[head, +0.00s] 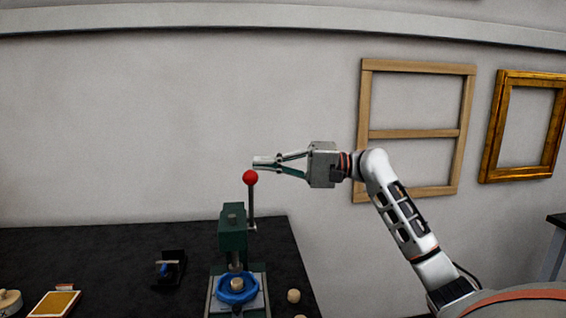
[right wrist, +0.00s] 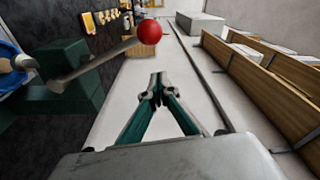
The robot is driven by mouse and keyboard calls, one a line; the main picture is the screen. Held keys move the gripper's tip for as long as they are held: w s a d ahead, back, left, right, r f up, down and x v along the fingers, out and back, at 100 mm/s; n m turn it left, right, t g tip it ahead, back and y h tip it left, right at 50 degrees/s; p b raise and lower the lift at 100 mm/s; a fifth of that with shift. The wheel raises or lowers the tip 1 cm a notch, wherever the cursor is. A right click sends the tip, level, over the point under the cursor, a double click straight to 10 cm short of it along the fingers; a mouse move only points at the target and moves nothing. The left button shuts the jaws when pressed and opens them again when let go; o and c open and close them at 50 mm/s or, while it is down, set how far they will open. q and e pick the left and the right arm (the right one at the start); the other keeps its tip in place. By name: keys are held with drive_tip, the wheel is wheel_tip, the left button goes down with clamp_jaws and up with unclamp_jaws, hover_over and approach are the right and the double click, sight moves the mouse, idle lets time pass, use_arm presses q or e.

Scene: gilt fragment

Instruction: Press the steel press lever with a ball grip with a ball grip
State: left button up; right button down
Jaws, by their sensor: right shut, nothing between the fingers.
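The steel press lever (head: 252,205) stands nearly upright on the right side of a green press (head: 233,236), with a red ball grip (head: 250,177) on its top. The press stands on the dark table. In the right wrist view the red ball grip (right wrist: 149,32) is beyond the fingertips and a little to the left. My right gripper (head: 260,163) is shut and empty, pointing left, with its fingertips just above the ball in the head view; I cannot tell whether they touch it in depth. The right gripper (right wrist: 157,84) shows shut in the right wrist view. My left gripper is not in view.
The black table (head: 120,245) holds a blue ring (head: 237,289) at the press base, a small black device (head: 170,268), a yellow-topped pad (head: 56,303) and small round wooden pieces (head: 293,296). A wooden frame (head: 367,110) and a gilt frame (head: 498,125) hang behind on the wall.

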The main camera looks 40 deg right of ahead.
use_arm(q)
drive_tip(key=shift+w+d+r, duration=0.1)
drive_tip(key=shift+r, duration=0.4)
use_arm(e)
drive_tip(key=shift+s+a+f, duration=0.2)
drive_tip(key=shift+s+a, duration=0.4)
drive_tip(key=shift+a, duration=0.2)
drive_tip(key=shift+s+a+f, duration=0.2)
drive_tip(key=shift+s+a, duration=0.35)
drive_tip(key=shift+a, duration=0.2)
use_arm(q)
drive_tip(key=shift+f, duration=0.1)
use_arm(e)
drive_tip(key=shift+a, duration=0.1)
